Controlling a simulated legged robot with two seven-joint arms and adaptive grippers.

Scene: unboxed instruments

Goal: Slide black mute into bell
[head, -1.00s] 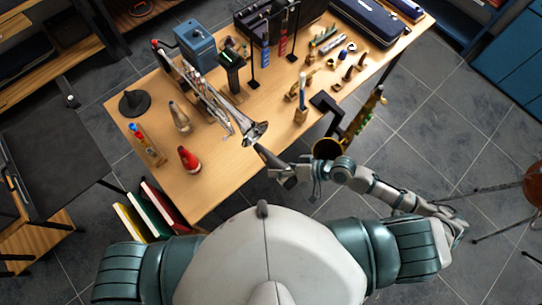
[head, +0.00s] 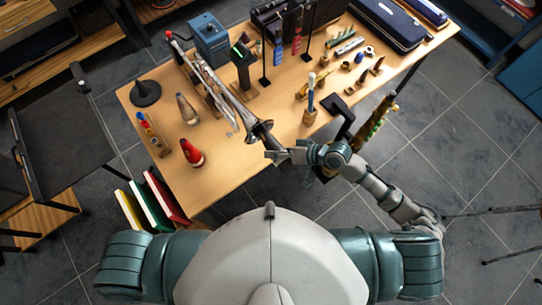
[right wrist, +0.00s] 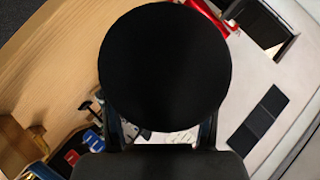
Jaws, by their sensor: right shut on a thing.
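The silver trumpet (head: 222,95) lies on the wooden table with its bell (head: 257,127) toward the near edge. My right gripper (head: 277,152) is shut on the black mute (right wrist: 165,65), whose round black end fills the middle of the right wrist view. In the head view the dark mute (head: 268,140) is at the bell's mouth; I cannot tell how far it is inside or whether it touches. The gripper fingers show in the right wrist view (right wrist: 160,135), partly hidden behind the mute. My left gripper is not in view.
A red mute (head: 192,153), a tan mute (head: 187,109) and a black cone on a round base (head: 145,93) stand left of the trumpet. A wooden holder (head: 310,116) stands to the right. A saxophone (head: 376,121) is beyond the table's right edge.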

